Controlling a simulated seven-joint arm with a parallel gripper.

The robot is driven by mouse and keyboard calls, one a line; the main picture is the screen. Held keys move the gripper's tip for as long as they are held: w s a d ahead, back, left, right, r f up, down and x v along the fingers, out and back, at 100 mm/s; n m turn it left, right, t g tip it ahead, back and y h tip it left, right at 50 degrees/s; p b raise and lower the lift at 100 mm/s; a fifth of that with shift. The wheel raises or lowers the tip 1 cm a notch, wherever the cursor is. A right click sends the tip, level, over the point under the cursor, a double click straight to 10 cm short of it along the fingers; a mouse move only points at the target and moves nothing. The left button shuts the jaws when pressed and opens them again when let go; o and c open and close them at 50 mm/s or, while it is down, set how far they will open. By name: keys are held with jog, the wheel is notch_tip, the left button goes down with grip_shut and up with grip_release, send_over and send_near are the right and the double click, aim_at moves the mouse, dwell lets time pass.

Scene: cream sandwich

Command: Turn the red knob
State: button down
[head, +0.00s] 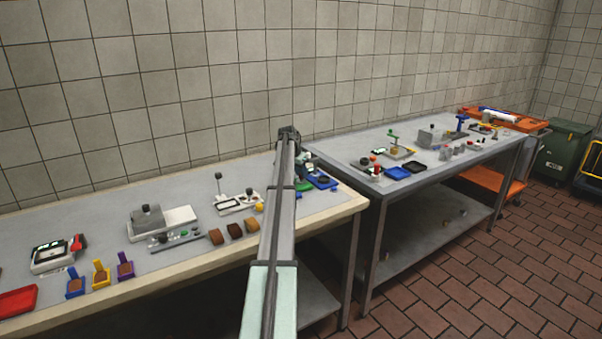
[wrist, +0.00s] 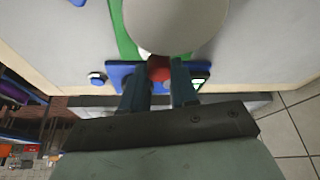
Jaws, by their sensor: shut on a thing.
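In the wrist view, the red knob (wrist: 158,64) shows as a small red patch between the two dark fingers of my gripper (wrist: 159,76). My gripper is shut on it. A blue base (wrist: 121,70) lies around the knob, with a green part (wrist: 122,32) beside it. A large pale rounded thing (wrist: 168,25) covers part of the view above the knob. The knob's full shape and any marking are hidden. In the head view my arm hides the gripper and knob; a blue item (head: 322,181) shows just right of the arm.
A long table (head: 100,212) holds a grey block device (head: 147,217), brown blocks (head: 235,230), small colored holders and a red tray (head: 17,301). A second metal table (head: 372,150) at right carries more small devices. A tiled wall stands behind both.

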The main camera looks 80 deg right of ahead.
dwell(0.3)
jog(key=c, duration=0.9)
grip_release()
jog(key=shift+o, duration=0.2)
jog(key=v, duration=1.4)
jog(key=shift+d, duration=0.15)
